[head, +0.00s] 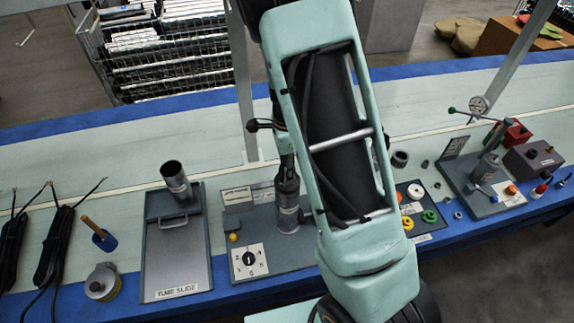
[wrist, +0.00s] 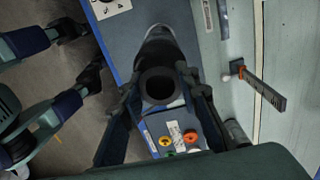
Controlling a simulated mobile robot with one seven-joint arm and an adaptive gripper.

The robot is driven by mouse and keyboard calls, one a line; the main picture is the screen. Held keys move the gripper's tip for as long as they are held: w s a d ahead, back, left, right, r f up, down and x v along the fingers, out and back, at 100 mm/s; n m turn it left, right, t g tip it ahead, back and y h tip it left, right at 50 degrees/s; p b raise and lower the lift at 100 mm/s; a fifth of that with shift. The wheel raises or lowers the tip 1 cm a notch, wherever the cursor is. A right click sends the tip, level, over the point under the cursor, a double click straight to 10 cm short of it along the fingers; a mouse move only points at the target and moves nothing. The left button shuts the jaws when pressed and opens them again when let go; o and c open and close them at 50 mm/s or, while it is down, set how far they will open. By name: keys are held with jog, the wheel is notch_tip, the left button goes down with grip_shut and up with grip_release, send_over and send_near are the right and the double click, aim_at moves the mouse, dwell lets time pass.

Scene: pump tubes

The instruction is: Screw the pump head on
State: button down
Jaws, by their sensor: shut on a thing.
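The pump head, a dark cylinder with a round open end (wrist: 160,85), is between the two fingers of my gripper (wrist: 163,78) in the wrist view. My gripper is shut on it. In the head view the dark pump head (head: 287,178) stands upright in line with a grey lower body (head: 289,216) on the blue-grey board with the numbered dial (head: 249,261). I cannot tell whether the two are threaded together. My arm hides much of the gripper and the right part of this board in the head view.
A slide board (head: 178,265) with an upright grey tube (head: 176,180) stands left. Coloured rings (head: 413,210) lie right of my arm. A board with a clamp-like fixture (head: 487,172) stands further right. Black cable bundles (head: 55,245) lie far left. The back of the bench is mostly clear.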

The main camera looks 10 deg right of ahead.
jog(key=shift+r+m+p, duration=0.25)
jog(key=shift+m+p, duration=0.5)
jog(key=shift+m, duration=0.15)
jog(key=shift+w+f+m, duration=0.1)
jog(key=shift+f+m, duration=0.15)
jog(key=shift+m, duration=0.55)
jog(key=m, duration=0.3)
jog(key=shift+m, duration=0.3)
jog(key=c, duration=1.7)
grip_release()
